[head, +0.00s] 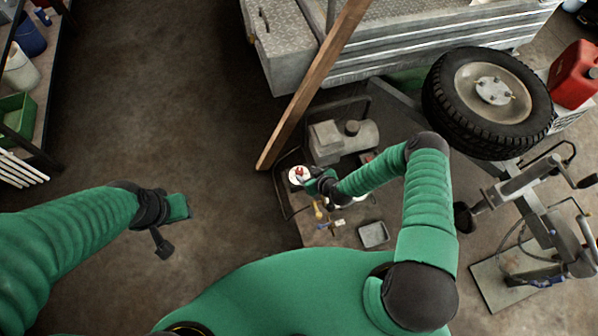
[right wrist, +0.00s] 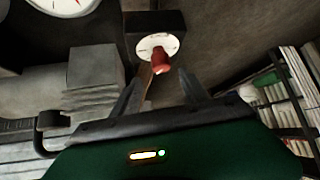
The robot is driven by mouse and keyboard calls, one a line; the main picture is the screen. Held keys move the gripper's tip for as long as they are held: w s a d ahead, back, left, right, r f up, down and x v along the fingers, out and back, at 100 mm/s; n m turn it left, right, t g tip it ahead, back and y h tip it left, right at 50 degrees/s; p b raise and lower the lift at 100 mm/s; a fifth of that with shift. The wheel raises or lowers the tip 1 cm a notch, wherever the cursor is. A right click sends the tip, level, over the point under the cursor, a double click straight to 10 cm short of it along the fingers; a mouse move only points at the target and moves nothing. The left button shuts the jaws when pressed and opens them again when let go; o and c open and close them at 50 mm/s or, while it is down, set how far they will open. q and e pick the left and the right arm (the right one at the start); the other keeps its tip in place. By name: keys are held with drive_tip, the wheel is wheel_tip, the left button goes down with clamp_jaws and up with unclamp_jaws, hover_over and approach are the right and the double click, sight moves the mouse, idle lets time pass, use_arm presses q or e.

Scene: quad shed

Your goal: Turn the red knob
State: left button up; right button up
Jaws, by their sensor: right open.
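The red knob (head: 300,171) sits on a round white dial plate (head: 294,178) near the middle of the head view. In the right wrist view the red knob (right wrist: 160,62) sticks out from the white plate (right wrist: 150,44), which is fixed on a dark box. My right gripper (head: 309,178) is close beside the knob; in the wrist view its two dark fingers (right wrist: 160,88) stand apart, with the knob between and beyond their tips. It appears empty. My left gripper (head: 178,210) hangs over bare floor at the left; its finger opening cannot be made out.
A wooden post (head: 312,90) leans just behind the dial. A grey compressor-like machine (head: 345,138), a small grey tray (head: 374,234) and small tools lie around my right forearm. A tyre (head: 450,115) and a red can (head: 572,75) are at right. The left floor is clear.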

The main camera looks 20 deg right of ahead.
sight(299, 171)
drive_tip(key=x, duration=0.2)
drive_tip(key=b+x, duration=0.1)
drive_tip(key=x, duration=0.4)
drive_tip(key=shift+a+f+b, duration=0.1)
drive_tip(key=shift+a+b, duration=0.25)
drive_tip(key=shift+b, duration=0.05)
drive_tip(key=shift+w+d, duration=0.1)
drive_tip(key=shift+c, duration=0.2)
drive_tip(key=shift+d, duration=0.1)
drive_tip(key=shift+c, duration=1.2)
clamp_jaws()
